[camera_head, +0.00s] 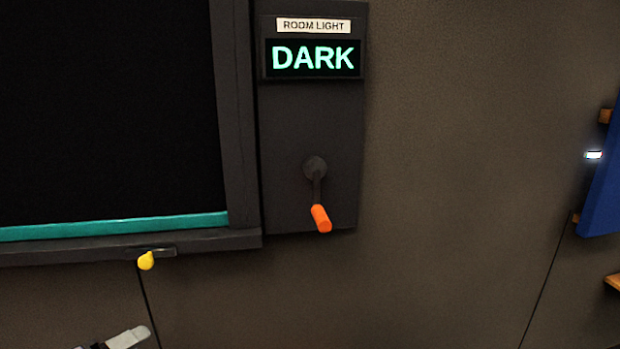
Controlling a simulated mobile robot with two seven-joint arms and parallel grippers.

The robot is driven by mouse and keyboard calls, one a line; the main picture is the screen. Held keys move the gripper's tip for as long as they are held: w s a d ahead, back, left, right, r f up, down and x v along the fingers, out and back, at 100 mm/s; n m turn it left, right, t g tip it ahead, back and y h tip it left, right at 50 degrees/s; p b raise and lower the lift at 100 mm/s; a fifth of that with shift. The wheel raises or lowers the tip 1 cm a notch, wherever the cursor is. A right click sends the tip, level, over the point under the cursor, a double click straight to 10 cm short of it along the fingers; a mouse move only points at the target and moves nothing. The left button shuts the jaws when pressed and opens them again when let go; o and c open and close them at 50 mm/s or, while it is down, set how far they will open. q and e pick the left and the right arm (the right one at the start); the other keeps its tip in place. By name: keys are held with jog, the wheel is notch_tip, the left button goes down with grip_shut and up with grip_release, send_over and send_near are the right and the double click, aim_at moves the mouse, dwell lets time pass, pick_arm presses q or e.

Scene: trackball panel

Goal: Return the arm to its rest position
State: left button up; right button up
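A part of what looks like my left gripper (125,338) shows at the bottom left edge, pale grey and black, and most of it is cut off. It is below the yellow knob and apart from the wall fittings. Its fingers do not show clearly enough to tell open from shut. My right gripper is not in view. A dark panel (285,130) on the wall carries a "ROOM LIGHT" label (313,26) and a lit display (313,58) reading "DARK". Its crank lever (316,168) has an orange handle (321,218) that hangs down, tilted slightly right.
A large black screen (100,110) with a teal strip (110,227) along its bottom fills the upper left. A yellow knob (146,261) sticks out under its frame. A blue board (605,190) stands at the right edge. The wall (450,180) between is bare.

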pick_arm(q)
jog(key=s+d+f+m+g+y+p, duration=0.1)
jog(key=s+d+f+m+p, duration=0.1)
jog(key=s+d+f+m, duration=0.4)
jog(key=s+d+f+m+g+y+p, duration=0.2)
jog(key=s+d+f+m, duration=0.3)
jog(key=s+f, duration=0.3)
jog(key=s+d+p, duration=0.1)
jog(key=s, duration=0.2)
jog(key=shift+d+f+m, duration=0.2)
jog(key=shift+d+m, duration=0.15)
jog(key=shift+m, duration=0.05)
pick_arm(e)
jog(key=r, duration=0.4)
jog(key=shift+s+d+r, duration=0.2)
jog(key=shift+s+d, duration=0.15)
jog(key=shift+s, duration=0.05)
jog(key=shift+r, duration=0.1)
pick_arm(q)
jog(key=shift+c, duration=0.8)
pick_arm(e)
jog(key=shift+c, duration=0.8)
pick_arm(q)
jog(key=shift+a, duration=0.15)
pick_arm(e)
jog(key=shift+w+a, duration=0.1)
